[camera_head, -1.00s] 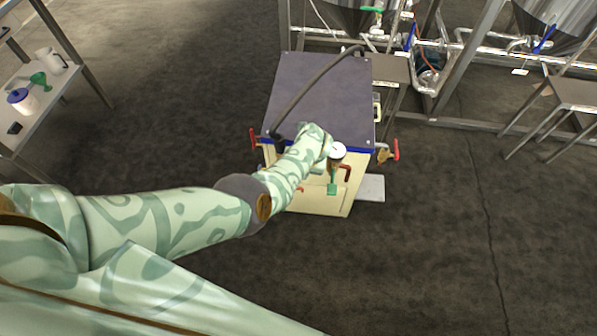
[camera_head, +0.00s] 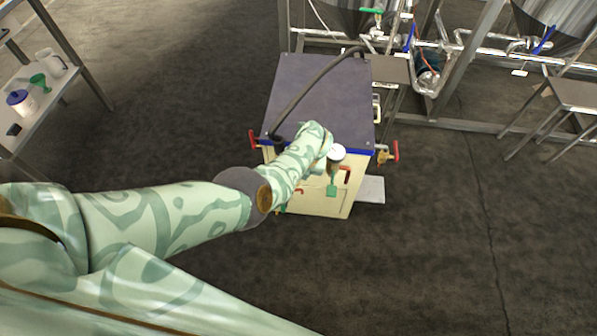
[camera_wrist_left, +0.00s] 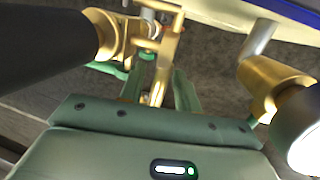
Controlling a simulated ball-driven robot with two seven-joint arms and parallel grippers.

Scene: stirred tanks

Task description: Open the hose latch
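A dark hose (camera_head: 318,82) arches over the cart (camera_head: 325,85) and drops at its front left edge. In the left wrist view the hose (camera_wrist_left: 40,40) comes in from the left and ends in a brass coupling (camera_wrist_left: 108,35). A brass latch piece (camera_wrist_left: 157,82) stands beside this coupling. My left gripper (camera_wrist_left: 160,85) is open, its two green fingers on either side of the brass piece; a gap shows at the right finger, and contact at the left one cannot be told. In the head view my own forearm hides these fingertips. My right gripper is out of view.
A gauge (camera_head: 336,153) and a green part (camera_head: 332,189) are on the cart's front, close right of my wrist. Red handles stick out left (camera_head: 253,138) and right (camera_head: 396,151). A shelf (camera_head: 45,105) stands far left.

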